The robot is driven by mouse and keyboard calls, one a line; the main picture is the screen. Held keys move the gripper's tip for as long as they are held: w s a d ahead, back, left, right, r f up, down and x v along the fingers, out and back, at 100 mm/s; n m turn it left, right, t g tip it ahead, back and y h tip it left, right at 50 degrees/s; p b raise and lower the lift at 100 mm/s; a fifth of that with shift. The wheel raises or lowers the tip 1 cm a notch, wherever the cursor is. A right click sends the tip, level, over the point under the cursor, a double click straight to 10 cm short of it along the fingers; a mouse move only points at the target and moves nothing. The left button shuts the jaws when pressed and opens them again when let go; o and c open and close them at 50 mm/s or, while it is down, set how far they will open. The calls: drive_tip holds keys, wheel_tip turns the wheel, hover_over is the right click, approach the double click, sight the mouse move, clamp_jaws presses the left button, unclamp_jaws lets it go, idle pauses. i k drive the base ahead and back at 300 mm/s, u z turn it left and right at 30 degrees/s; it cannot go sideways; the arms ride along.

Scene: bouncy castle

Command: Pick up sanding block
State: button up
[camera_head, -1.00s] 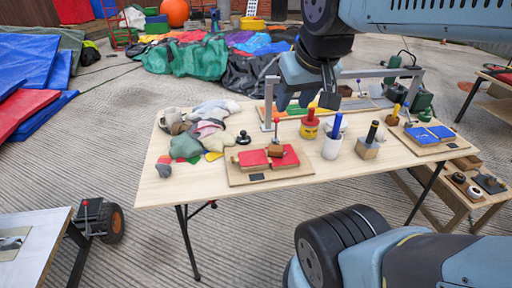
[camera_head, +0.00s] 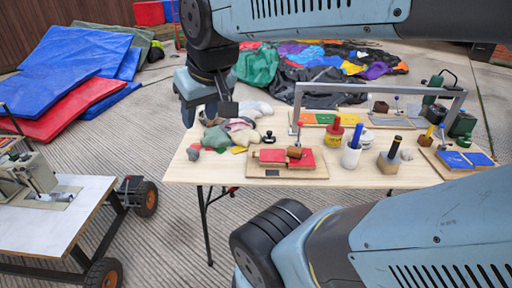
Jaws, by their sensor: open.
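I cannot tell for sure which item is the sanding block. A small brown block-like piece (camera_head: 294,152) rests on a red pad (camera_head: 271,156) on a wooden board at the table's front. Another small brown block (camera_head: 380,107) stands farther back, under the grey metal frame. My gripper (camera_head: 208,116) hangs pointing down at the table's back left, left of both brown pieces. It is open, and I see nothing between its fingers. Its fingertips overlap the cloth pile's edge in the picture; whether they touch is unclear.
The wooden table (camera_head: 340,178) also holds a cloth pile (camera_head: 232,132), a red-yellow pot (camera_head: 334,132), a white cup with a blue handle (camera_head: 351,156), a brush block (camera_head: 389,162) and a blue pad (camera_head: 466,160). A grey frame (camera_head: 378,88) spans the back. A wheeled cart (camera_head: 60,220) stands left.

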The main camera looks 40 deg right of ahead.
sight(296, 153)
drive_tip(key=z, duration=0.55)
drive_tip(key=i, duration=0.1)
drive_tip(key=u, duration=1.45)
drive_tip(key=k, duration=1.8)
drive_tip(key=z, duration=1.6)
drive_tip(key=i, duration=1.05)
drive_tip(key=z, duration=0.05)
